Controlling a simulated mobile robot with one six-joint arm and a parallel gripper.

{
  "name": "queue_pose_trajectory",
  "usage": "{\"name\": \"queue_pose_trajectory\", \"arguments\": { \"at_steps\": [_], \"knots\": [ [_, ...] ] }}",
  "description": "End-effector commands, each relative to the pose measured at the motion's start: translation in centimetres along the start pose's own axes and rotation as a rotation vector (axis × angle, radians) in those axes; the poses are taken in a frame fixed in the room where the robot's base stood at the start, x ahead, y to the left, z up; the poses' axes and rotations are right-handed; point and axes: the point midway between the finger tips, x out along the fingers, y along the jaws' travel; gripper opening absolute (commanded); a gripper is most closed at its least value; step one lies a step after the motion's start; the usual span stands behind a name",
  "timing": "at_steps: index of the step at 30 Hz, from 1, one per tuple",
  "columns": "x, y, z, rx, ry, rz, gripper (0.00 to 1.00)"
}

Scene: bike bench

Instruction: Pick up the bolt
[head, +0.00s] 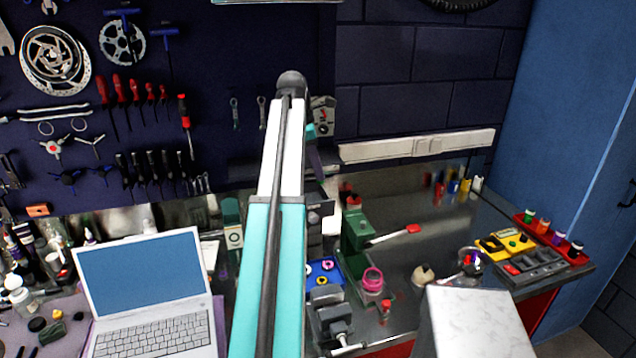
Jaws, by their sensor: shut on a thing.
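My arm reaches up the middle of the head view and bends down behind its own forearm. Grey parts of my gripper (315,222) show just right of the forearm, over the back of the bench. The fingertips are largely hidden. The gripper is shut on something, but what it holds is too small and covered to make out. I cannot pick out the bolt anywhere in this view. A small blue tray (314,279) with pink and yellow rings lies on the bench just below the gripper.
An open laptop (150,290) stands left of my arm. A green tool (355,235), a pink-rimmed jar (373,280) and a grey vise-like tool (330,318) crowd the right side. A red rack (553,238) and yellow tray (505,243) stand far right. The metal bench is clearer behind them.

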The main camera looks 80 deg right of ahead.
Motion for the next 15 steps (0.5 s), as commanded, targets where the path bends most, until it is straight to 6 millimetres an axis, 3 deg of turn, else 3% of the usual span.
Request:
{"name": "queue_pose_trajectory", "arguments": {
  "at_steps": [6, 15],
  "knots": [
    [-1.15, 0.01, 0.32, 0.000, 0.000, -0.001, 0.00],
    [-1.32, -0.04, 0.36, 0.000, 0.000, -0.001, 0.00]
  ]
}}
